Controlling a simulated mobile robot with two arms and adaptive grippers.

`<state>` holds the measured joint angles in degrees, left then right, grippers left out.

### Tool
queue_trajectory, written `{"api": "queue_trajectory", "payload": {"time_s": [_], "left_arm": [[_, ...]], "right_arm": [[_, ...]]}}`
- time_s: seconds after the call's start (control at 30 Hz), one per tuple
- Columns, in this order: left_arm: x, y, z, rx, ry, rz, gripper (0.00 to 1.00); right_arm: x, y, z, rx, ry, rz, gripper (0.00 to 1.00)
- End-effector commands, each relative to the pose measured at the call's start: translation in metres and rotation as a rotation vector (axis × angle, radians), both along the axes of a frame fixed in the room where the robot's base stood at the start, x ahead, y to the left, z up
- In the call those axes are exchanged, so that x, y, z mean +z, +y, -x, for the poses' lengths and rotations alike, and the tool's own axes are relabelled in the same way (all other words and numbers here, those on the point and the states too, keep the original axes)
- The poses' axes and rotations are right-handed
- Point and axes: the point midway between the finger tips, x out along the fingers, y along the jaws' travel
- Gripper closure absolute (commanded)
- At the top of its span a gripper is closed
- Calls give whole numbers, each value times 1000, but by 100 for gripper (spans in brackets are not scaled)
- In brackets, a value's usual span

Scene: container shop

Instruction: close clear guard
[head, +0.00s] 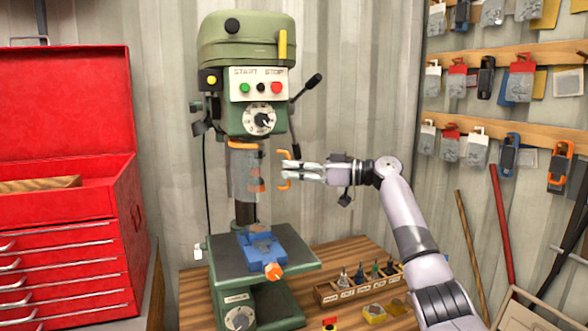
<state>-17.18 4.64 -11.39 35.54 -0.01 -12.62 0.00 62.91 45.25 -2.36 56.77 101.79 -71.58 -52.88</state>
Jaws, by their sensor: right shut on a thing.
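The green drill press (250,55) stands on a wooden bench. Its clear guard (243,178) is a see-through panel below the drill head, in front of the spindle, with orange trim near its top. An orange handle (284,153) shows at the right of the guard. My right gripper (286,171) comes in from the right and is shut on this handle; the handle's ends show above and below the fingers. The fingers hide the handle's middle. How far the guard is swung is hard to tell. My left gripper is not in view.
A blue vise (262,250) with an orange knob sits on the press table below the guard. A rack of bits (360,282) stands on the bench at right. A red tool chest (65,180) is at left. A black feed lever (308,86) sticks out above my right gripper.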

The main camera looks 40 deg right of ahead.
Motion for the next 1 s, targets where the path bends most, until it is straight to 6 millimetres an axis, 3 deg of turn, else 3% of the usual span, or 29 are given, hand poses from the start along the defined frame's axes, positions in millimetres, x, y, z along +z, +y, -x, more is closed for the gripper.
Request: {"api": "queue_trajectory", "payload": {"time_s": [0.03,0.17,1.0], "left_arm": [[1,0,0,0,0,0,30],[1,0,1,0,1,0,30],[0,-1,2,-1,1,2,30]], "right_arm": [[10,-7,-1,-26,-19,-12,92],[10,-7,-1,-25,-19,-12,84],[2,-9,2,-22,-5,-7,84]]}}
